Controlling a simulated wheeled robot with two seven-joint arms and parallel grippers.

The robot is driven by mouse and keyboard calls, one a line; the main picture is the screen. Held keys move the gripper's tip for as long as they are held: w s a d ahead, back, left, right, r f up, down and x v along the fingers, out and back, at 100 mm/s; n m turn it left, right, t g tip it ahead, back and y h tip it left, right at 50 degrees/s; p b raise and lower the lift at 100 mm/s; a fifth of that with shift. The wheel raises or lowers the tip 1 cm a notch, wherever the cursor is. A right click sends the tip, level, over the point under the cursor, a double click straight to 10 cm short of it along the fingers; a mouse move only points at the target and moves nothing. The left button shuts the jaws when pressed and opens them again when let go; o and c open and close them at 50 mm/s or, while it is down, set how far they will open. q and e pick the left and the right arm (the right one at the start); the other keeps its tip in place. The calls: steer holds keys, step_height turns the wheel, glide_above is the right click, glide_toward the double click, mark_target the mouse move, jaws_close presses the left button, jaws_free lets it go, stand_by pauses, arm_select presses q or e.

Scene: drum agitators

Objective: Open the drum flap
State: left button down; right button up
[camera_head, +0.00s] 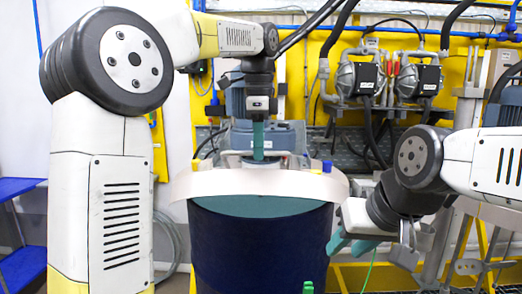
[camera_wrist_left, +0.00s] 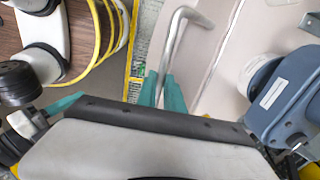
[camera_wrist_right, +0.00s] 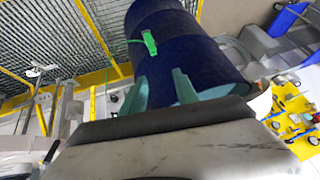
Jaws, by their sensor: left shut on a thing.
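The dark blue drum (camera_head: 258,250) stands upright in the middle of the head view. Its pale beige lid and flap (camera_head: 325,187) lie across the top, with a teal area (camera_head: 262,205) below the front rim. A bent metal handle (camera_wrist_left: 178,40) rises from the beige surface in the left wrist view. My left gripper (camera_head: 258,145) is above the drum's top, its teal fingers closed on the handle, also seen in the left wrist view (camera_wrist_left: 163,92). My right gripper (camera_head: 348,243) is beside the drum's right side, its fingers apart and empty in the right wrist view (camera_wrist_right: 160,82).
A blue-grey agitator motor (camera_head: 265,135) stands on the drum top behind the handle; it also shows in the left wrist view (camera_wrist_left: 285,95). Two pumps (camera_head: 360,78) hang on the yellow frame behind. A green clip (camera_wrist_right: 150,42) is on the drum side. A blue shelf (camera_head: 20,265) stands left.

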mark_target(257, 183)
steer(key=shift+c, duration=0.3)
steer(key=shift+f, duration=0.1)
steer(key=c, duration=0.4)
steer(key=shift+a+f, duration=0.15)
steer(key=shift+f, duration=0.1)
steer(key=c, duration=0.3)
steer(key=a+f+m+g+y, duration=0.1)
steer(key=m, duration=0.1)
steer(key=s+a+f+m+g+y, duration=0.1)
steer(key=f+m+g, duration=0.1)
steer(key=a+f+m+g+y, duration=0.1)
steer(key=a+f+m+g, duration=0.1)
steer(key=shift+s+a, duration=0.1)
steer(key=shift+s, duration=0.25)
jaws_close()
steer(key=w+a+m+g+y, duration=0.4)
steer(key=w+a+m+y, duration=0.15)
steer(key=m+y, duration=0.5)
steer(key=w+d+m+t+y, duration=0.35)
steer(key=w+m+t, duration=0.35)
steer(key=m, duration=0.5)
steer(key=w+a+r+g, duration=0.1)
steer(key=w+a+r, duration=0.4)
steer(key=a, duration=0.4)
steer(key=shift+w+a+r+y, duration=0.3)
steer(key=shift+r+y, duration=0.1)
